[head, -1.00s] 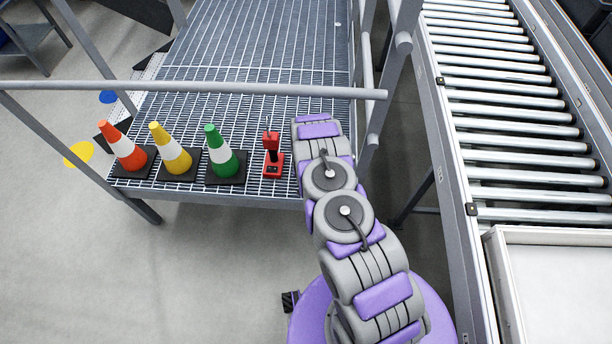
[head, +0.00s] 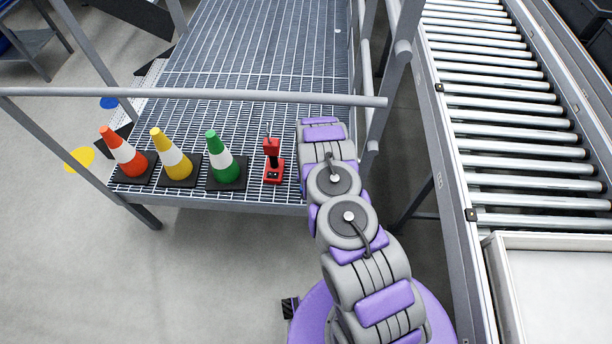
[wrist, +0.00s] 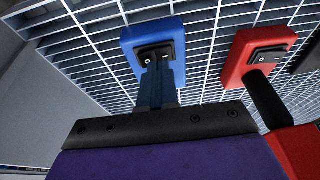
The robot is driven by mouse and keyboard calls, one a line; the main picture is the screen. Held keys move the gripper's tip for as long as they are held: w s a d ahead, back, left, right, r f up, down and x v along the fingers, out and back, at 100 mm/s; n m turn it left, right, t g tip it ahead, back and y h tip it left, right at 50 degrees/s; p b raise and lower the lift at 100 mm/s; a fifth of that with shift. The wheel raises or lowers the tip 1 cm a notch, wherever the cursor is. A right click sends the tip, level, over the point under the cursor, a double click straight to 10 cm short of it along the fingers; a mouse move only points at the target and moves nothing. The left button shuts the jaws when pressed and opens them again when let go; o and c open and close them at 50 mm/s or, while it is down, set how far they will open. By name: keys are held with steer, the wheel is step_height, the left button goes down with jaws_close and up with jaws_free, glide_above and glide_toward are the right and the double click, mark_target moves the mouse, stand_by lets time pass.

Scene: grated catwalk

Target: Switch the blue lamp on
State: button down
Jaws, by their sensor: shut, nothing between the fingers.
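The blue lamp's base (wrist: 129,42) is in the wrist view, on the grating. Its black rocker switch (wrist: 173,49) has a round mark on the left and a bar mark on the right. My gripper (wrist: 158,66) is shut and empty, its narrow fingers pointing at the switch, their tips over or against its lower edge; I cannot tell if they touch. The rest of the blue lamp is hidden in the wrist view. In the head view my arm hides the blue lamp and the gripper. Which way the switch is tipped is unclear.
A red lamp (head: 272,147) stands close by, its base and switch also in the wrist view (wrist: 258,45). Green (head: 224,160), yellow (head: 174,156) and orange (head: 124,153) cones stand to its left. A rail (head: 200,92) crosses the catwalk; a roller conveyor (head: 510,110) lies right.

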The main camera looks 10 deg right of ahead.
steer(key=r+p, duration=0.1)
steer(key=r, duration=0.1)
steer(key=a+r, duration=0.1)
steer(key=r, duration=0.1)
steer(key=shift+s+r+p, duration=0.15)
steer(key=shift+r+p, duration=0.2)
steer(key=shift+p, duration=0.05)
steer(key=a+p+v, duration=0.1)
steer(key=p+v, duration=0.4)
steer(key=v, duration=0.3)
steer(key=shift+w+a+p, duration=0.25)
steer(key=shift+a+p, duration=0.15)
